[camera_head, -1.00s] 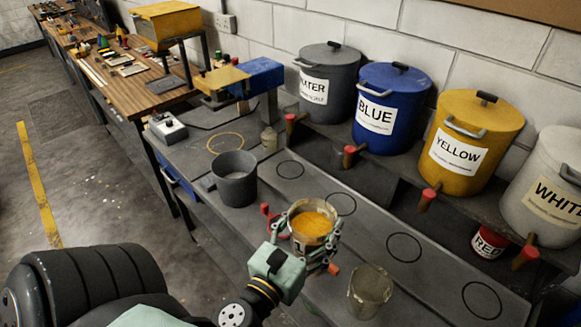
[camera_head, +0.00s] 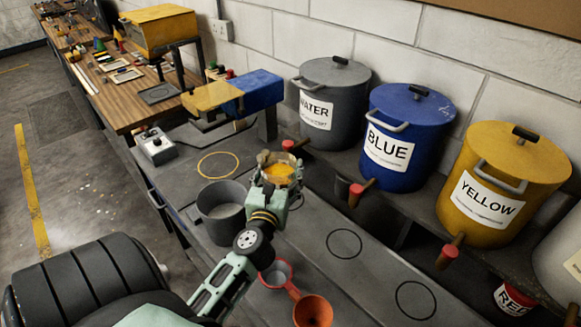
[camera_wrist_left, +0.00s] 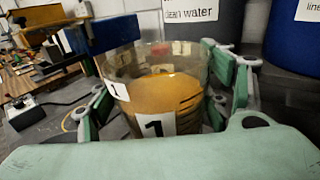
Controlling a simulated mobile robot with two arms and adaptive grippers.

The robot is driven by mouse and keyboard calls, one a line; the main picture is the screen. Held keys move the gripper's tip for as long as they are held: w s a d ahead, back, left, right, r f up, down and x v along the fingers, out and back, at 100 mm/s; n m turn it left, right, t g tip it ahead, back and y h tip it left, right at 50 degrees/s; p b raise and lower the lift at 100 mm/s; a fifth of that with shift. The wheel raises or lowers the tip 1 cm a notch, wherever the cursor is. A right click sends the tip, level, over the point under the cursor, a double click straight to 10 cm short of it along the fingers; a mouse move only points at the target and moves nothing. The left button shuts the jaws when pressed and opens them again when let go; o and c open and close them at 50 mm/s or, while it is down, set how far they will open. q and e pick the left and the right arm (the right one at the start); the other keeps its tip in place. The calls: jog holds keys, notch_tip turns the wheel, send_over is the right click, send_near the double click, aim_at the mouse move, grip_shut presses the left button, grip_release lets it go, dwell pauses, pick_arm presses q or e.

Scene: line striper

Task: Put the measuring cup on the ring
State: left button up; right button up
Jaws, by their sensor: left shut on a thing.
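My left gripper (camera_head: 277,178) is shut on a clear measuring cup (camera_wrist_left: 160,95) holding orange-yellow liquid, with labels reading 1. The liquid shows in the head view, where the cup (camera_head: 281,173) is partly hidden by the fingers. The cup is upright, held over the bench, just right of and beyond the grey bucket (camera_head: 221,211). A yellow ring (camera_head: 218,152) is marked flat on the bench, to the left of the cup. It is empty. Black rings (camera_head: 344,230) are marked along the bench to the right. My right gripper is not in view.
A blue and yellow machine (camera_head: 250,93) stands behind the yellow ring. Water (camera_head: 333,100), blue (camera_head: 402,137) and yellow (camera_head: 498,185) pots with taps line the back shelf. A control box (camera_head: 156,146) sits left.

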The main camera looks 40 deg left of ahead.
pick_arm(q)
jog(key=f+b, duration=0.1)
jog(key=f, duration=0.1)
jog(key=f+b, duration=0.2)
jog(key=f, duration=0.1)
jog(key=s+d+f+b, duration=0.1)
jog(key=f, duration=0.1)
jog(key=shift+f, duration=0.35)
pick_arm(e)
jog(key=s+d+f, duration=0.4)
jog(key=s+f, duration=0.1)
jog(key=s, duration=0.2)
pick_arm(q)
jog(key=f+b, duration=0.2)
jog(key=f, duration=0.1)
jog(key=shift+w+a, duration=0.2)
jog(key=f+x, duration=0.2)
jog(key=x, duration=1.1)
jog(key=shift+b, duration=0.4)
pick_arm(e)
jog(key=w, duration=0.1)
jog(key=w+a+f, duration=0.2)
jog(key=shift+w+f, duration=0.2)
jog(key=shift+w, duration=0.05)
pick_arm(q)
jog(key=shift+s, duration=0.15)
